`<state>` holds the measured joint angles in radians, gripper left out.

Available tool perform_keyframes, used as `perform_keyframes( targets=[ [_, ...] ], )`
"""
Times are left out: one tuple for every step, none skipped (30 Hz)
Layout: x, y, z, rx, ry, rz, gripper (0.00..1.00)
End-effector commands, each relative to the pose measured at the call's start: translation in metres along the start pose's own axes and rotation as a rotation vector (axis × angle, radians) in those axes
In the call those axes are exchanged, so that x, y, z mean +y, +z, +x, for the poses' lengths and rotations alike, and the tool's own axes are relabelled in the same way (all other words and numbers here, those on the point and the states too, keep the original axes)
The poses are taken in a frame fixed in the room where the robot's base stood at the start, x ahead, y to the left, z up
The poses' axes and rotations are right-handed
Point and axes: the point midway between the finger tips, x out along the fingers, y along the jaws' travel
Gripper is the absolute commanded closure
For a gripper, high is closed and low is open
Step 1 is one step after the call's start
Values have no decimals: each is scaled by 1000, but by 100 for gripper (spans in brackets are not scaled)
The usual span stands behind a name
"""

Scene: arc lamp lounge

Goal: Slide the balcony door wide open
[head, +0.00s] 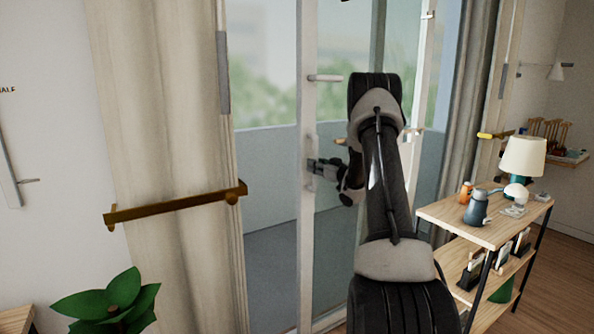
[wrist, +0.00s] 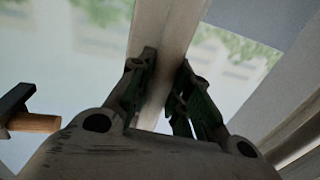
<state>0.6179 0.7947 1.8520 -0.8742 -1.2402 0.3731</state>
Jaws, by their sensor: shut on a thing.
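The balcony door (head: 306,230) shows in the head view as a tall white upright with glass panes, left of my arm. A short grey bar (head: 325,78) sticks out from it higher up. My gripper (head: 315,168) reaches the upright at about mid-height from the right. In the wrist view my gripper (wrist: 167,75) has its two dark fingers on either side of the door's pale upright (wrist: 165,35), shut on it. My arm hides part of the door and glass behind it.
A beige curtain (head: 165,120) hangs on the left, with a brown rail (head: 175,205) before it. A wooden shelf unit (head: 440,213) with a lamp (head: 524,155) and several small things stands at right. A leafy plant (head: 110,300) is at lower left.

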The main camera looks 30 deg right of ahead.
Motion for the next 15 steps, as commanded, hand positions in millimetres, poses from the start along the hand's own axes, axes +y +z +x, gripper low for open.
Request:
perform_keyframes(
  targets=[
    [4,0,0,0,-12,0,100],
    [8,0,-1,0,-13,0,100],
    [12,1,-1,-1,-15,-1,100],
    [14,1,-2,-1,-16,0,100],
    [16,1,-2,-1,-16,0,100],
    [18,1,-2,-2,-16,1,100],
    [19,1,-2,-2,-16,1,100],
    [19,1,-2,-2,-16,1,100],
    [19,1,-3,-2,-16,0,100],
    [19,1,-2,-2,-16,1,100],
    [19,1,-2,-2,-16,0,100],
    [19,1,-3,-2,-16,1,100],
    [19,1,-3,-2,-16,0,100],
    [19,1,-3,-2,-16,0,100],
    [19,1,-3,-2,-16,0,100]
  ],
)
